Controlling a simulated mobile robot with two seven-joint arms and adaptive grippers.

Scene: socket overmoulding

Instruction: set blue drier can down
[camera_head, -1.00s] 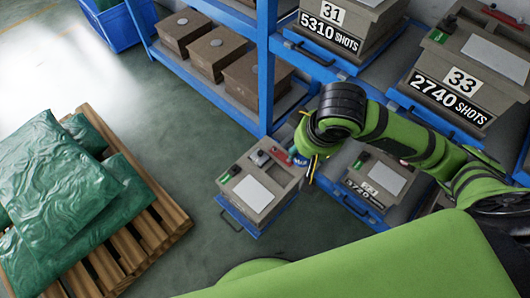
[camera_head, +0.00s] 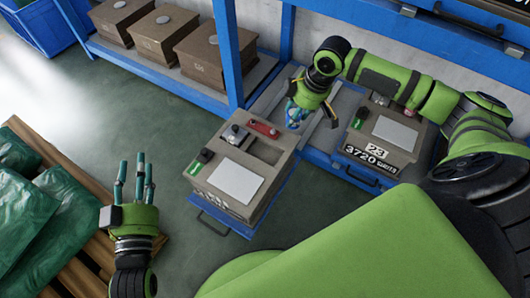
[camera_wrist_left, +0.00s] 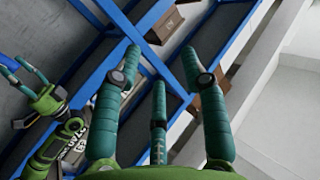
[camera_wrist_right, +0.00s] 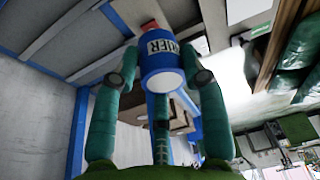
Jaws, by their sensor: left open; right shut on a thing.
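The blue drier can (camera_wrist_right: 155,53) has a pale label band reading "DRIER" and a red top. It is between the fingers of my right gripper (camera_wrist_right: 158,85) in the right wrist view. In the head view my right gripper (camera_head: 300,106) is at the shelf, just behind the grey mould box on the pulled-out blue tray. Only a bit of the blue can (camera_head: 292,117) shows there; whether it touches a surface cannot be told. My left gripper (camera_head: 135,180) is open and empty, fingers up, over the floor at left; its spread fingers show in the left wrist view (camera_wrist_left: 160,80).
The grey mould box (camera_head: 240,165) carries a red item (camera_head: 263,129) on top. Another box marked 3720 (camera_head: 385,135) stands to its right. Brown boxes (camera_head: 213,52) line the shelf behind. Green sacks (camera_head: 75,200) lie on a pallet at left. Floor between is clear.

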